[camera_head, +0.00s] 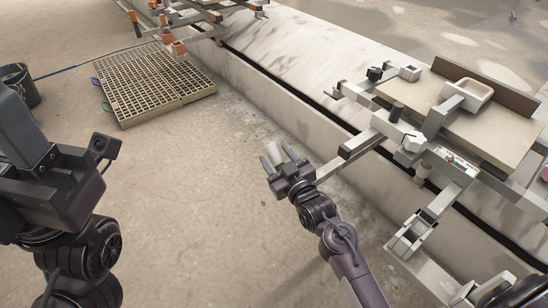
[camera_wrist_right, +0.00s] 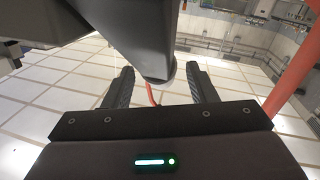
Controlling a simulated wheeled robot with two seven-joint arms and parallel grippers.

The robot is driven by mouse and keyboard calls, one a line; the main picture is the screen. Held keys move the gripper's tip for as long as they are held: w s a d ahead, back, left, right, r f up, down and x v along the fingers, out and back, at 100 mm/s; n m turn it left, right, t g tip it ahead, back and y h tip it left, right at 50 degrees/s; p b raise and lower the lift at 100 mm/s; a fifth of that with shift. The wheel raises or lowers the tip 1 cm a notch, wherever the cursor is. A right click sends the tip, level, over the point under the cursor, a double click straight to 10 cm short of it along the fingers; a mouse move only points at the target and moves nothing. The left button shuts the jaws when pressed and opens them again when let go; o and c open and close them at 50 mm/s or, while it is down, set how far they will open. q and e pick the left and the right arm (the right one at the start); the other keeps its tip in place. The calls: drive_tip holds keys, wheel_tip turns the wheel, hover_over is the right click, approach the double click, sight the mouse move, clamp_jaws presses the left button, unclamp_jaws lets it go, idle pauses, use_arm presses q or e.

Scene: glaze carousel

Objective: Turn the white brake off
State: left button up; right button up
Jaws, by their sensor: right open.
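A white lobed knob (camera_head: 413,141) sits on the metal bracket at the right; I cannot tell for certain that it is the brake. A metal bar (camera_head: 362,144) runs from that bracket down left to my right gripper (camera_head: 276,157). In the right wrist view a grey post (camera_wrist_right: 150,45) ends between the open fingers (camera_wrist_right: 163,87); contact is unclear. My left gripper (camera_head: 60,185) is at the left edge, its fingers not clearly shown.
A tan board (camera_head: 480,120) with a white dish (camera_head: 468,93) lies on the bracket frame. A black knob (camera_head: 375,73) is behind it. A stone ledge (camera_head: 300,110) crosses the view. A slatted grate (camera_head: 150,85) and black bucket (camera_head: 18,85) are on the open floor.

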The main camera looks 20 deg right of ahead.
drive_tip(key=shift+w+a, duration=0.2)
drive_tip(key=shift+w, duration=0.65)
drive_tip(key=shift+c, duration=0.4)
clamp_jaws()
